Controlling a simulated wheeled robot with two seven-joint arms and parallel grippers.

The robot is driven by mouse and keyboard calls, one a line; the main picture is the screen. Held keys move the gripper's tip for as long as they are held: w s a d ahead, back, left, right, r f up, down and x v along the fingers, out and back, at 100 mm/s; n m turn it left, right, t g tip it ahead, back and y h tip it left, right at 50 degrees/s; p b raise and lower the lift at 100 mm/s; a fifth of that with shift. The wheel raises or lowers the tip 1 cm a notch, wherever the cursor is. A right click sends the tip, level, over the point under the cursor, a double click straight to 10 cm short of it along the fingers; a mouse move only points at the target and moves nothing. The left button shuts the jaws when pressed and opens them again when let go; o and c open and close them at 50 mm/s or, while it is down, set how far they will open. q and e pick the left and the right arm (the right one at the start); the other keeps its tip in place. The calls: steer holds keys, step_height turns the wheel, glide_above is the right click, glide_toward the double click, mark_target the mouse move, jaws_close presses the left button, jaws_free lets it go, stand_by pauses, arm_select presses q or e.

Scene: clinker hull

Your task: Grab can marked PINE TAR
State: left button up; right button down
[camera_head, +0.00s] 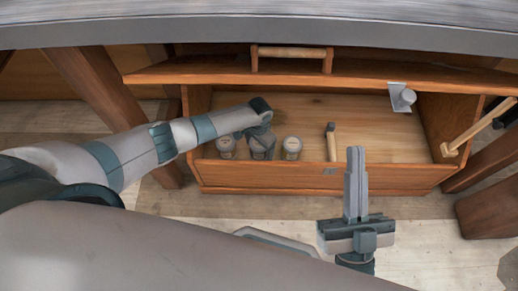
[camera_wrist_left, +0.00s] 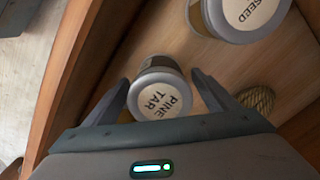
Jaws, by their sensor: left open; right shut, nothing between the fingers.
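The can marked PINE TAR (camera_wrist_left: 160,98) stands in the wooden chest, its pale round lid with dark lettering facing the left wrist camera. My left gripper (camera_wrist_left: 160,84) is open, with one finger on each side of this can. In the head view my left gripper (camera_head: 262,140) reaches down into the chest among the cans; their lettering is too small to read there. My right gripper (camera_head: 356,152) is shut and empty, pointing up in front of the chest.
A wooden-handled tool (camera_head: 331,142) stands in the open chest (camera_head: 320,180). The chest's raised lid (camera_head: 400,75) and a grey worktop (camera_head: 260,30) lie above and behind.

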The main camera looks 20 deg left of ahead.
stand_by(0.5)
arm_select(q)
steer(key=c, duration=1.5)
steer(key=shift+r, duration=0.15)
